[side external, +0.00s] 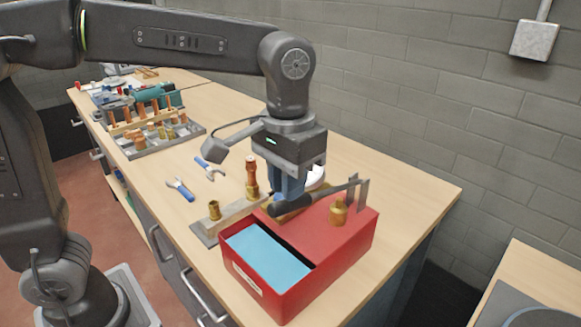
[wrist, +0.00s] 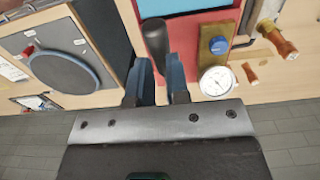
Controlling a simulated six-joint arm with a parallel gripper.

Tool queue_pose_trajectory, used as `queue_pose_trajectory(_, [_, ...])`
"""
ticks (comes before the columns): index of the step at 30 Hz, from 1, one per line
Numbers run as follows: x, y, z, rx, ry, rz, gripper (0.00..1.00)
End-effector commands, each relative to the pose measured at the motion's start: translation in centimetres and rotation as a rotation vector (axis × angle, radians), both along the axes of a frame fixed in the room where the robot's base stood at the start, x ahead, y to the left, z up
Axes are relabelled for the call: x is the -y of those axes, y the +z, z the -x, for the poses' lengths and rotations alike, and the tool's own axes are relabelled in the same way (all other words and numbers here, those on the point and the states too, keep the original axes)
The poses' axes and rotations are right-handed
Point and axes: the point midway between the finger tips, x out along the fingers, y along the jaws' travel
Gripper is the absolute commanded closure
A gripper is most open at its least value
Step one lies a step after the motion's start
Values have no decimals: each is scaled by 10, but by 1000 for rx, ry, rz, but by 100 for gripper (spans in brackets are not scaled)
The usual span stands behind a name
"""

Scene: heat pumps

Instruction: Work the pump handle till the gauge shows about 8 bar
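The red pump box (side external: 345,237) stands at the front of the bench with blue water in its open tank (side external: 268,258). Its pump handle has a thick dark grip (side external: 290,206) and a thin lever running right to an upright bracket. The grip also shows in the wrist view (wrist: 155,38). My gripper (side external: 290,192) points down at the grip. In the wrist view its blue fingers (wrist: 160,70) are a little apart, with the grip in line with the gap; whether they press on it is unclear. The round white gauge (wrist: 216,81) faces the wrist camera, its reading too small to tell.
A copper and brass fitting (side external: 252,178) stands on a grey base beside the pump. A tray of fittings (side external: 150,135) is farther back. The bench right of the pump is clear.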

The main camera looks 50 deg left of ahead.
Motion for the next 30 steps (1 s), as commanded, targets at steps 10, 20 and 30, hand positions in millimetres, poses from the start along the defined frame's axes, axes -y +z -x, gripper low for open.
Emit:
queue_pose_trajectory(10, [0,-16,0,1,0,0,84])
queue_pose_trajectory(20, [0,-22,0,-1,0,-1,84])
queue_pose_trajectory(30, [0,-42,0,-1,0,-1,84])
